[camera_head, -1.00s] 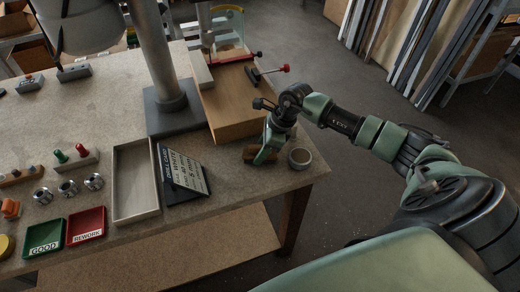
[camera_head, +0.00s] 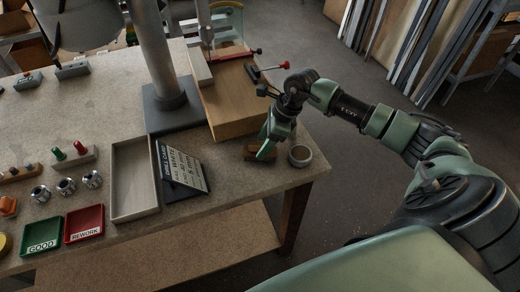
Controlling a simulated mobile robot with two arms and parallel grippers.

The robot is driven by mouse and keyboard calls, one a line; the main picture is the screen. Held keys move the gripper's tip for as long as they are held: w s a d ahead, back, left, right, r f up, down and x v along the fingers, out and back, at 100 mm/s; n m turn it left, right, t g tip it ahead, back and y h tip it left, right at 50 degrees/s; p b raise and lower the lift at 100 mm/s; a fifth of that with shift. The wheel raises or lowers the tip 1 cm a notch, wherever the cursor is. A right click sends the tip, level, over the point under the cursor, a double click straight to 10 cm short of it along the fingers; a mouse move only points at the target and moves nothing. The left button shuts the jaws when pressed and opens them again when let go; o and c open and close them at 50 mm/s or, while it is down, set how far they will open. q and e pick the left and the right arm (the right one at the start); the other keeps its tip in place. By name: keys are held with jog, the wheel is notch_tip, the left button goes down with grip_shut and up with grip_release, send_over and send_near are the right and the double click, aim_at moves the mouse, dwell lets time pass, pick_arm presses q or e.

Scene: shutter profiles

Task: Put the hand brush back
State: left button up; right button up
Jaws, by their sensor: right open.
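The hand brush (camera_head: 251,154) is a small brown block on the table, near the front right corner, partly hidden by my right gripper. My right gripper (camera_head: 264,154) is open, pointing down at the brush from above. Whether its fingers touch the brush I cannot tell. My left gripper is not in view.
A black job card (camera_head: 181,170) and an empty beige tray (camera_head: 133,180) lie to the left. A wooden box (camera_head: 232,100) stands behind. The table's right edge (camera_head: 322,170) is close by.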

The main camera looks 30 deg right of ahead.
jog(key=b+v, duration=0.2)
jog(key=v, duration=0.7)
